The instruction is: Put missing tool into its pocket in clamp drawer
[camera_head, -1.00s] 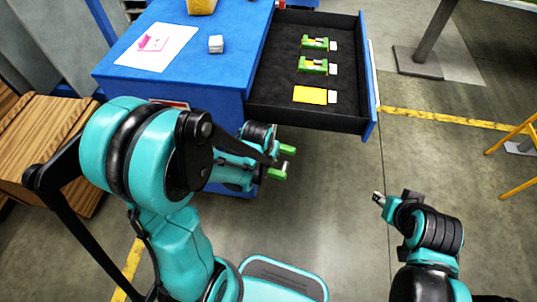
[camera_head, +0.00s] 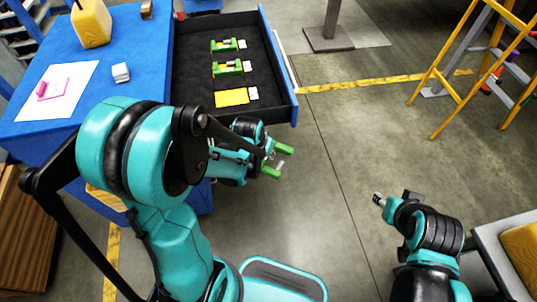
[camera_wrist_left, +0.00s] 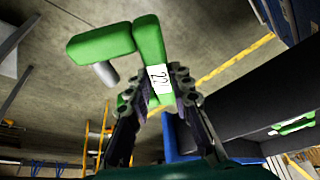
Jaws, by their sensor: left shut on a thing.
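A green clamp (camera_head: 271,171) with a white label reading 22 is held in my left gripper (camera_head: 266,156), in front of the open drawer and outside it. In the left wrist view the jaws (camera_wrist_left: 158,88) are shut on the labelled part of the clamp (camera_wrist_left: 150,45). The black-lined drawer (camera_head: 190,107) holds two green clamps, one farther back (camera_head: 226,46) and one nearer (camera_head: 228,69). A yellow rectangular pocket (camera_head: 231,98) lies empty in front of them. My right gripper (camera_head: 378,199) is over the floor at right; its jaws are too small to judge.
A yellow ladder (camera_head: 450,85) stands at right.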

